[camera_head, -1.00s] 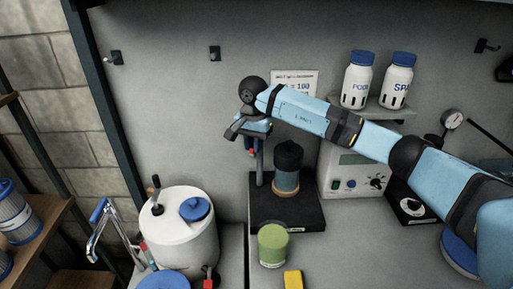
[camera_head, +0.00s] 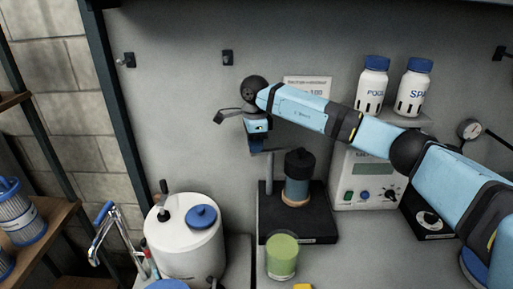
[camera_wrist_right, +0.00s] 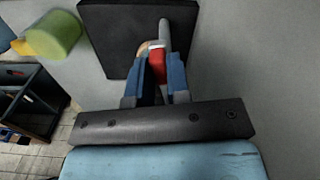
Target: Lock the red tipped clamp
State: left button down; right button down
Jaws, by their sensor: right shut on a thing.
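The clamp's grey post (camera_head: 268,193) stands on a black base plate (camera_head: 318,226), beside a blue-grey cylinder with a black cap (camera_head: 298,178). The clamp's red tip (camera_wrist_right: 157,62) shows in the right wrist view between the blue fingers of my right gripper (camera_wrist_right: 162,72), which is shut on it. In the head view my right gripper (camera_head: 257,146) is at the top of the post, and its fingers hide the red tip there. Whether the clamp is locked cannot be told. My left gripper is not in view.
A green cup (camera_head: 282,257) stands in front of the base plate. A white tank (camera_head: 184,243) stands at left, a white control box (camera_head: 360,182) at right, and two bottles (camera_head: 372,88) on a shelf behind. Bench around the cup is mostly clear.

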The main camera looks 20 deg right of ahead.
jog(key=shift+w+d+m, duration=0.2)
jog(key=shift+w+m, duration=0.3)
jog(key=shift+m, duration=0.6)
jog(key=c, duration=1.1)
grip_release()
jog(key=shift+r, duration=0.1)
notch_tip(320, 180, up, 12)
jog(key=shift+f+b, duration=0.1)
jog(key=shift+b, duration=0.7)
